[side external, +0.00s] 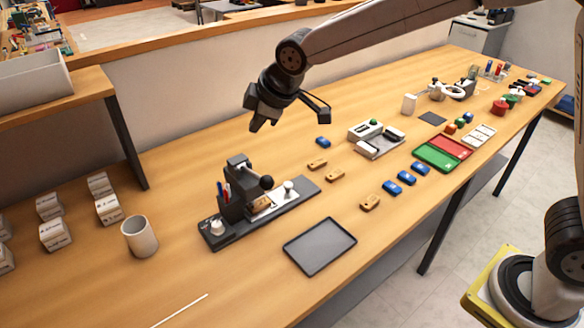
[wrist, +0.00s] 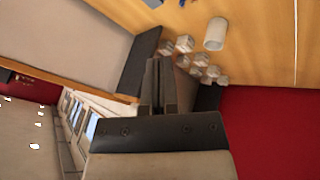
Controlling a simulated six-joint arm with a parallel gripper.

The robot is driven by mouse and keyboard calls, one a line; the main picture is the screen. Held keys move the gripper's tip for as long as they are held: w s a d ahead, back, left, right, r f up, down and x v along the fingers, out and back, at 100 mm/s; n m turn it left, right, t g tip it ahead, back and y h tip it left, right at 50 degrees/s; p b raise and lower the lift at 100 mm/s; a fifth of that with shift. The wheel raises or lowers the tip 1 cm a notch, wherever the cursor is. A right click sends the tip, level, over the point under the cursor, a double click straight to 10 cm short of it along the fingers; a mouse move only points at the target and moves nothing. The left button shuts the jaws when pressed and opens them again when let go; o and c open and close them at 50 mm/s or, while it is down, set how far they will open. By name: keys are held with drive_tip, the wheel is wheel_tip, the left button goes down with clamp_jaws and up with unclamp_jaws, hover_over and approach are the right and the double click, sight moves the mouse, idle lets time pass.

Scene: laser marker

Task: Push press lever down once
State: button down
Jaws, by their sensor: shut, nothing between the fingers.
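The laser marker press (side external: 240,190) stands on a dark base plate on the table, left of centre in the side view. Its lever (side external: 266,182) ends in a round black knob on the press's right side. A small wooden piece (side external: 262,203) sits at the press's foot. My gripper (side external: 262,122) is in the air above and behind the press, clear of the lever. In the wrist view my gripper (wrist: 160,88) shows shut fingers with nothing between them. The press is not clearly seen in the wrist view.
A white cup (side external: 140,236) and several white boxes (side external: 54,235) stand left of the press; the cup also shows in the wrist view (wrist: 214,34). An empty dark tray (side external: 320,246) lies in front. Blue and wooden pieces (side external: 370,203) lie to the right.

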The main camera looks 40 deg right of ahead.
sight(268, 176)
drive_tip(key=shift+s+f, duration=0.3)
drive_tip(key=shift+f, duration=0.95)
drive_tip(key=shift+s+f, duration=0.35)
drive_tip(key=shift+f, duration=0.95)
drive_tip(key=shift+s+f, duration=0.3)
drive_tip(key=shift+f, duration=0.95)
drive_tip(key=shift+s+f, duration=0.25)
drive_tip(key=shift+f, duration=0.6)
drive_tip(key=shift+s+f, duration=0.2)
drive_tip(key=shift+f, duration=0.6)
idle(1.6)
drive_tip(key=shift+r, duration=0.15)
idle(0.3)
drive_tip(key=shift+w+r, duration=0.25)
drive_tip(key=shift+r, duration=0.5)
drive_tip(key=shift+w+r, duration=0.2)
drive_tip(key=shift+r, duration=0.55)
